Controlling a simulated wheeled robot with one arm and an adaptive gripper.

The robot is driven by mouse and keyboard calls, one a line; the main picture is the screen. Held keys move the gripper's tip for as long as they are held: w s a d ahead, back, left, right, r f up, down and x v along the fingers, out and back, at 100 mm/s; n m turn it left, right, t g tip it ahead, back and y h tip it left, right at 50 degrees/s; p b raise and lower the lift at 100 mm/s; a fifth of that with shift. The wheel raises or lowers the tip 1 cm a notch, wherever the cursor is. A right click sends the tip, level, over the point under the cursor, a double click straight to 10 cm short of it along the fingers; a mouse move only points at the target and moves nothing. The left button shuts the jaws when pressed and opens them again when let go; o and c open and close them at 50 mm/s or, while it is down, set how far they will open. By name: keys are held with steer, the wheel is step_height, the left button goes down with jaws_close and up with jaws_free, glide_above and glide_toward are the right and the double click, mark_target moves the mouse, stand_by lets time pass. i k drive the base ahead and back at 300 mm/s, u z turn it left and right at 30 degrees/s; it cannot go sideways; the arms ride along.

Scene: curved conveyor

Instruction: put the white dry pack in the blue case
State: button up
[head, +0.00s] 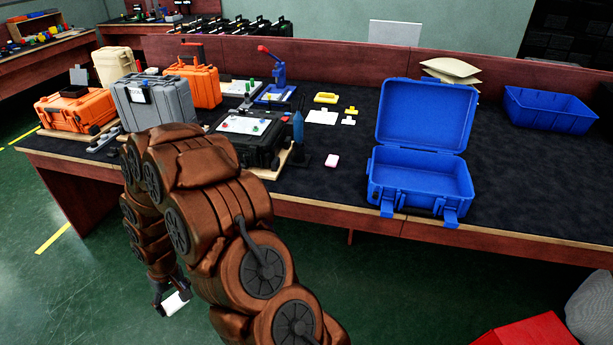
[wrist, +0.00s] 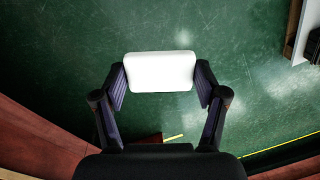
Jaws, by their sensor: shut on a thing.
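The white dry pack (wrist: 160,72) is held between both fingers of my gripper (wrist: 160,85) in the wrist view, with the green floor behind it. In the head view my gripper (head: 171,298) is low at the lower left, in front of the table's edge, and the white pack (head: 176,303) shows at its tip. The blue case (head: 420,150) stands open on the table to the right. Its lid is raised at the back and its inside looks empty. My gripper is well to the left of the case and below the tabletop.
A black case (head: 246,138), a grey case (head: 155,103) and orange cases (head: 195,82) crowd the table's left part. A blue bin (head: 548,109) stands at the right. The dark mat right of the case is clear.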

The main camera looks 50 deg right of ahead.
mark_target(424, 189)
steer(key=z, duration=1.6)
